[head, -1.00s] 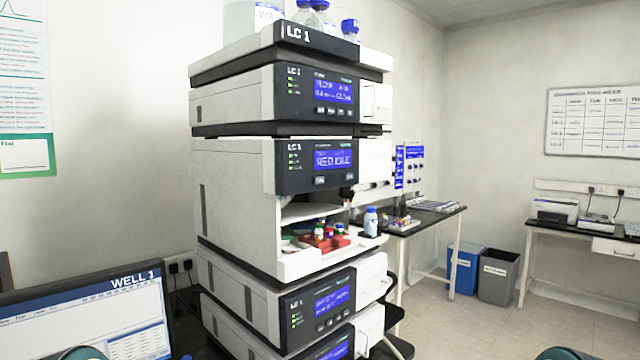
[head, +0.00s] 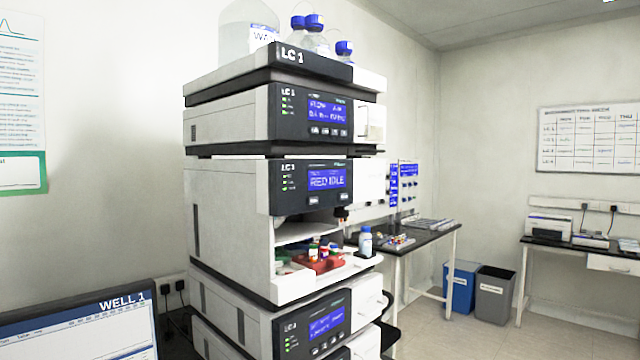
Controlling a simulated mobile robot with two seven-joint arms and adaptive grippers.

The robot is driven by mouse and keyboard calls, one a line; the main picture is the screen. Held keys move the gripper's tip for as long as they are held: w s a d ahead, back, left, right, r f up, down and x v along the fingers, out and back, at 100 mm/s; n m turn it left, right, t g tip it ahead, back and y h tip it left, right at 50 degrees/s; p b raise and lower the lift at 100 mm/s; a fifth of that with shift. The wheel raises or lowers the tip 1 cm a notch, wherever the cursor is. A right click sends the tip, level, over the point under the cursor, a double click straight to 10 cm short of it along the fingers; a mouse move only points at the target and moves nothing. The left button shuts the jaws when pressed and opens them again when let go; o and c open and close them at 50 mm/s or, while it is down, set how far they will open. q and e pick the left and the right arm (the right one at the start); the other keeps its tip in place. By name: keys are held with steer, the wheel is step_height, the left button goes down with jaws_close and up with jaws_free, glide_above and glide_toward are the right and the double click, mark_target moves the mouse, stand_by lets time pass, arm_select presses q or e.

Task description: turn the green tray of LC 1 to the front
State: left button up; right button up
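The LC 1 stack (head: 300,175) stands in the middle of the view. Its sampler module has a blue display (head: 326,181) that appears to read "RED IDLE". Below the display is an open bay (head: 295,285). In it a red tray (head: 322,266) with several coloured-capped vials faces the front. A bit of green, seemingly the green tray (head: 281,261), shows at the left inside the bay, behind the red one. The rest of it is hidden by the bay wall and the red tray. Neither of my grippers shows in the head view.
A monitor labelled "WELL 1" (head: 85,325) is at the lower left. Bottles (head: 314,35) stand on the stack. A side bench (head: 420,236) and two bins (head: 493,296) are to the right.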

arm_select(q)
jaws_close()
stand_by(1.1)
